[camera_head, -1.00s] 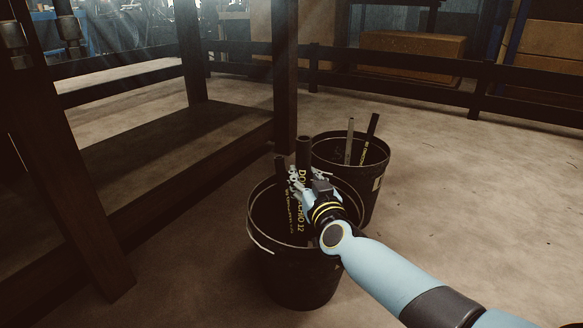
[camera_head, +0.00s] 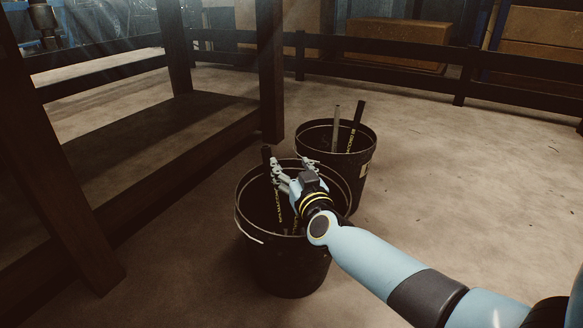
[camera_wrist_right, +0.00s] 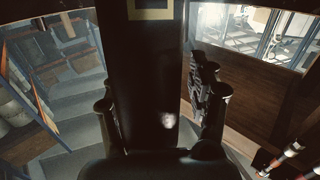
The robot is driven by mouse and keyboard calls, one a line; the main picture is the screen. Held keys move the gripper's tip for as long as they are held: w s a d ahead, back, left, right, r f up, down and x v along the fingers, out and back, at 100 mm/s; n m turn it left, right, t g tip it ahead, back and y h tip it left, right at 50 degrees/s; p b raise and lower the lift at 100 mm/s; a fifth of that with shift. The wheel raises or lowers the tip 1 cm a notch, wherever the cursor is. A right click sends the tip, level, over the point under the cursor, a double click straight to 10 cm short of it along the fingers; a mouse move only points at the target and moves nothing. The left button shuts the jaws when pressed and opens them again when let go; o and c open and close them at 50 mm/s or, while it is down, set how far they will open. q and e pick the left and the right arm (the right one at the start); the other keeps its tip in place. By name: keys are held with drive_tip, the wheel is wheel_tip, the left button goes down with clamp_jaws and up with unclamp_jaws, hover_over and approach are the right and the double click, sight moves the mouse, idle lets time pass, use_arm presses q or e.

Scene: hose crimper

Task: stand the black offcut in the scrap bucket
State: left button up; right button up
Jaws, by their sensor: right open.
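My right gripper (camera_head: 292,166) is open over the mouth of the nearer black bucket (camera_head: 290,265), its fingers spread. In the right wrist view a broad dark upright piece (camera_wrist_right: 147,75) with a yellowish square mark stands between the spread fingers; it looks like the black offcut. In the head view the gripper mostly hides that piece, with some yellow lettering low beside the wrist. A black hose piece (camera_head: 266,158) with yellow lettering leans inside the nearer bucket, left of the gripper. My left gripper is not in view.
A second black bucket (camera_head: 358,183) stands just behind, holding a grey piece (camera_head: 336,125) and a black piece (camera_head: 357,122). A dark wooden bench frame (camera_head: 180,150) is close on the left. The floor to the right is clear up to a low rail (camera_head: 460,85).

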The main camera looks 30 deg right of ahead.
drive_tip(key=v, duration=1.1)
drive_tip(key=shift+s+a, duration=0.15)
drive_tip(key=shift+s, duration=0.2)
